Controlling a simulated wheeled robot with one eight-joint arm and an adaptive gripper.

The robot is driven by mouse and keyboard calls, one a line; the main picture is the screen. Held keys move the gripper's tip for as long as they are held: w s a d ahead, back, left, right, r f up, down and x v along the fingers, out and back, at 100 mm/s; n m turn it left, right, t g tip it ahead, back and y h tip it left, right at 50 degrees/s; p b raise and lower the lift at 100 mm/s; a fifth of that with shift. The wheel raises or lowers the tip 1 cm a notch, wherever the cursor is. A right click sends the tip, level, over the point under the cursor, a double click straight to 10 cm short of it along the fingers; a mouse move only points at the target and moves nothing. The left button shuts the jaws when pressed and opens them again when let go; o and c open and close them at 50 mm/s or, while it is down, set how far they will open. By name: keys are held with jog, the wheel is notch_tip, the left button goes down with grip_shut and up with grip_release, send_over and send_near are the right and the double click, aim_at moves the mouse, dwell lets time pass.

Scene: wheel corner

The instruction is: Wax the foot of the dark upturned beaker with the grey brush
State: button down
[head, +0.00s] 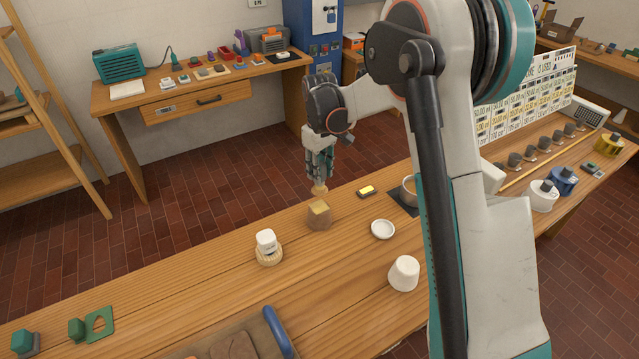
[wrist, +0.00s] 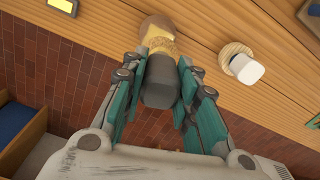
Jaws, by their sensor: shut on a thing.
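My gripper (head: 319,168) is shut on the grey brush (wrist: 160,85), whose dark grey handle sits between the fingers in the wrist view. Its pale yellowish lower end (head: 320,189) points down in the head view. I cannot make out the dark upturned beaker for certain; my arm hides part of the bench. A white upturned beaker (head: 404,274) stands at the front. A round pot (head: 409,191) with tan contents stands on a dark mat, partly behind my arm.
A white-topped piece on a round wooden base (head: 268,257) stands left of the block. A white dish (head: 383,230) and a yellow-topped box (head: 367,191) lie right of it. The bench's left middle is clear.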

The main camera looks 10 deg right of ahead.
jog(key=b, duration=0.4)
jog(key=shift+d+f, duration=0.2)
jog(key=shift+f, duration=0.1)
